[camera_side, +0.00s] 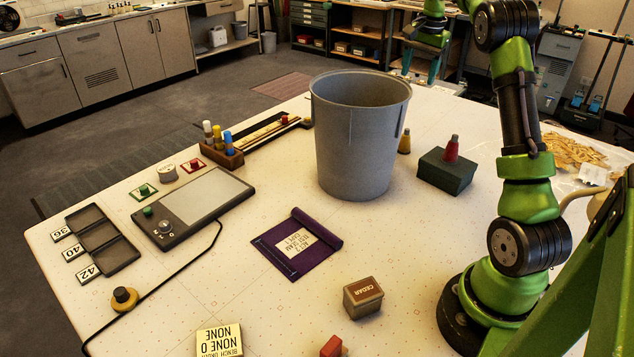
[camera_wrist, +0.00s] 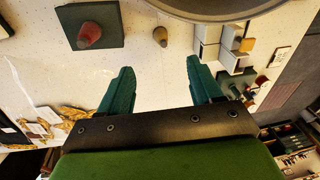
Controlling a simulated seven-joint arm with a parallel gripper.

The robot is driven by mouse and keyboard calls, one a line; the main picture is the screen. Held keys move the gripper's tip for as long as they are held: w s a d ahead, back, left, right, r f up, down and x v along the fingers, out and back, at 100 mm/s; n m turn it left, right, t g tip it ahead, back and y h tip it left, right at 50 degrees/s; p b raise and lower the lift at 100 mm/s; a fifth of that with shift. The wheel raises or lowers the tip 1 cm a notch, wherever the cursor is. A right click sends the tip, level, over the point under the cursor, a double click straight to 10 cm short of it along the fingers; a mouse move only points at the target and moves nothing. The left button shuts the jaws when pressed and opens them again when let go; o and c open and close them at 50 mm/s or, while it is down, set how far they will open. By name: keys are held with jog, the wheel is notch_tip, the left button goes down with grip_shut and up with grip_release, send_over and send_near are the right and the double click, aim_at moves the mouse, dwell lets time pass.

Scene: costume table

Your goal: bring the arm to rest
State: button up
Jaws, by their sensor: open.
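My gripper (camera_side: 421,66) is high at the top of the side view, beyond the grey bin and over the far side of the table. Part of my arm runs out of the top of that view. In the wrist view my gripper (camera_wrist: 160,70) has its two teal fingers spread apart, with nothing between them. White tabletop (camera_wrist: 150,65) shows below the fingers. No thing is seen touching the fingers.
A tall grey bin (camera_side: 358,150) stands mid-table. Right of it are an amber cone (camera_side: 404,142) and a dark block (camera_side: 445,176) bearing a red cone (camera_side: 451,149). Wood shavings (camera_side: 572,152) lie at right. White boxes (camera_wrist: 208,35) stand near the right finger's side.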

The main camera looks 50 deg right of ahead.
jog(key=a+r+n+t, duration=0.1)
jog(key=a+n, duration=0.1)
jog(key=a, duration=0.5)
jog(key=s+a+r+n+t, duration=0.1)
jog(key=a+r+n, duration=0.1)
jog(key=a, duration=0.6)
jog(key=a+r+n+t, duration=0.1)
jog(key=a+r, duration=0.1)
jog(key=a, duration=0.5)
jog(key=shift+s+a+r+n+y, duration=0.15)
jog(key=shift+s+a+n+y, duration=0.2)
jog(key=shift+a+n+y, duration=0.05)
jog(key=s+a+f+n+t+y, duration=0.1)
jog(key=s+a+f+n, duration=0.2)
jog(key=a, duration=0.6)
jog(key=s+a+f+n+t+y, duration=0.1)
jog(key=s+a+f+n, duration=0.2)
jog(key=s+a, duration=0.5)
jog(key=shift+a+f+n+t, duration=0.25)
jog(key=shift+a+n+t, duration=0.15)
jog(key=shift+n, duration=0.3)
